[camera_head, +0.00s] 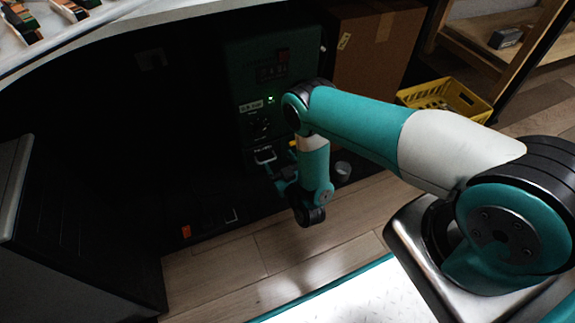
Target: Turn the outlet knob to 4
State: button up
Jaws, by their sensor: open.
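A dark green machine (240,60) stands in shadow under the bench. Its front carries a dark display (271,71), a small lit green light (270,99) and a pale label (250,106). A small dark knob (263,124) shows faintly below the label; its pointer and numbers are too dark to read. A second pale label is lower down. My arm reaches in from the right and bends down in front of the machine. My gripper (276,171) is near the lower front, below the knob and apart from it. It looks open and empty, though small and dim.
A cardboard box (372,50) stands right of the machine. A yellow crate (446,98) is on the floor beside a wooden shelf (475,50). A small grey cup-like object (342,170) is close to my wrist. The wooden floor (215,272) in front is clear.

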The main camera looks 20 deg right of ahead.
jog(key=shift+s+d+p, duration=0.1)
jog(key=shift+s+p, duration=2.2)
jog(key=shift+p, duration=1.1)
jog(key=shift+f, duration=0.15)
